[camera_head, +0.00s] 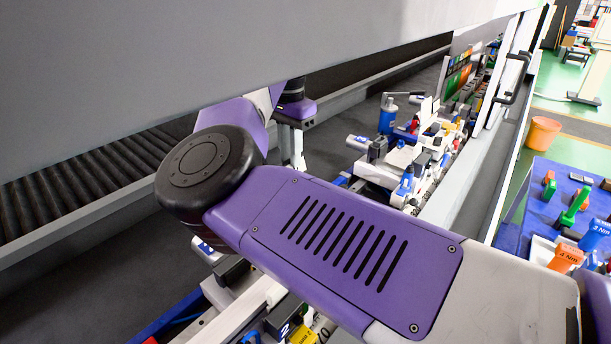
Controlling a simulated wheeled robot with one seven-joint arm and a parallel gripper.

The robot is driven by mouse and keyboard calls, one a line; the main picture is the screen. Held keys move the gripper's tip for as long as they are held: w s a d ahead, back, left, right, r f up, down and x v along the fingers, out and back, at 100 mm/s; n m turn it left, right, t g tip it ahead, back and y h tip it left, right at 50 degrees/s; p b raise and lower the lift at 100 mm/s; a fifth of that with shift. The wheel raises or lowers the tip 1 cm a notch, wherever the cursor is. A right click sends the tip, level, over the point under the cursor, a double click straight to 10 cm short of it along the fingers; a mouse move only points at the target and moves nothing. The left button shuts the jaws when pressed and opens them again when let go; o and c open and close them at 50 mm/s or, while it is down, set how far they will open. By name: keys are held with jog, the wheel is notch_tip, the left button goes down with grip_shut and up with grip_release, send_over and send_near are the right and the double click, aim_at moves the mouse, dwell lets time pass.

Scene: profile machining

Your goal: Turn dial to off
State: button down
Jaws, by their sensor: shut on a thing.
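My gripper (297,150) shows partly beyond my purple arm, below a purple and white wrist, with its pale fingers pointing down. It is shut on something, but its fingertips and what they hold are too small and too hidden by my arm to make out. I cannot pick out the dial for certain. A dark panel with green and orange areas (458,77) stands at the far end of the machine, well to the right of my gripper; no dial can be told on it.
My arm covers much of the middle and lower right. White and blue machine fixtures (405,160) line the bed behind it. A grey cover spans the top left, above a ribbed black surface (85,185). A blue table (540,195) with tools and an orange bin (543,132) stand right.

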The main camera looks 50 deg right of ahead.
jog(key=shift+r+m+p, duration=0.1)
jog(key=shift+m+p, duration=1.05)
jog(key=shift+m, duration=0.25)
jog(key=shift+m+p, duration=0.3)
jog(key=shift+m, duration=0.4)
